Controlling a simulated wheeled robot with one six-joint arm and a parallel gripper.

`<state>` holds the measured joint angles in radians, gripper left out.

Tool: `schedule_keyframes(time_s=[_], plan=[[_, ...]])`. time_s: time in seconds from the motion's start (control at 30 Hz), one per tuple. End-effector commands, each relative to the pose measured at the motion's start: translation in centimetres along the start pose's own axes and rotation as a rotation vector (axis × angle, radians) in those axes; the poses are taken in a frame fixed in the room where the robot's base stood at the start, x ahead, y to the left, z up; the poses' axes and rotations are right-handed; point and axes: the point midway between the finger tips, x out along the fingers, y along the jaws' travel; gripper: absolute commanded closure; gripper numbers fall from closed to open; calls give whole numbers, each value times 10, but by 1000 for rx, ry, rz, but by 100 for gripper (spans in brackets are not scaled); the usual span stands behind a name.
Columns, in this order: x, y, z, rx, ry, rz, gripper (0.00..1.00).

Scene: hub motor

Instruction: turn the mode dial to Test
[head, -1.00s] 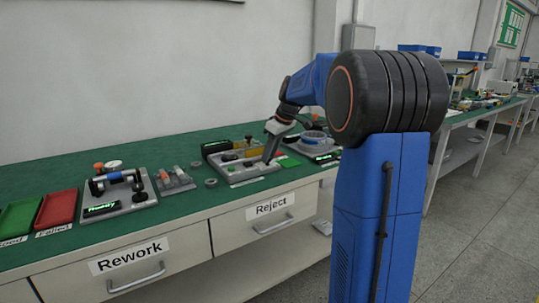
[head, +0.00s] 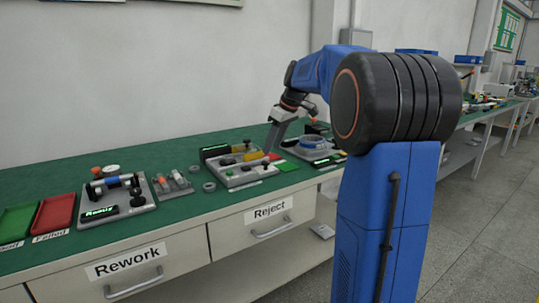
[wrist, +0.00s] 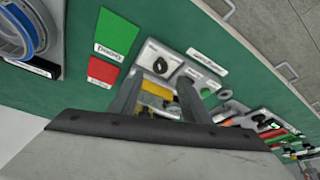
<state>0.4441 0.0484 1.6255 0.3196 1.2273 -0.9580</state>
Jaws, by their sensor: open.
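The grey control panel (head: 232,177) stands on the green bench, left of and below my gripper (head: 269,150) in the head view. In the wrist view, a black dial knob (wrist: 160,66) sits on a pale plate of the panel, just beyond and between the fingertips of my gripper (wrist: 160,77). The jaws are open, with nothing held. The dial's labels are too small to read, so its setting cannot be told.
A yellow part (wrist: 158,90) shows between the fingers. A red pad (wrist: 102,70) and a green pad (wrist: 116,33) lie beside the panel. A fixture with a blue ring (head: 312,143) stands right of the panel. Grey rings (head: 209,187) lie on the bench to its left.

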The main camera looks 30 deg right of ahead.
Motion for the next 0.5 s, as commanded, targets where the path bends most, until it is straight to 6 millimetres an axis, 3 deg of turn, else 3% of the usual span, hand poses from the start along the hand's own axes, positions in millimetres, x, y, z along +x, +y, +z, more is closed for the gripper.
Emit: schedule_keyframes(time_s=[0.3, 0.5], plan=[[-64, 1, 0, 1, 1, 2, 57], [-94, 1, 0, 0, 1, 1, 57]])
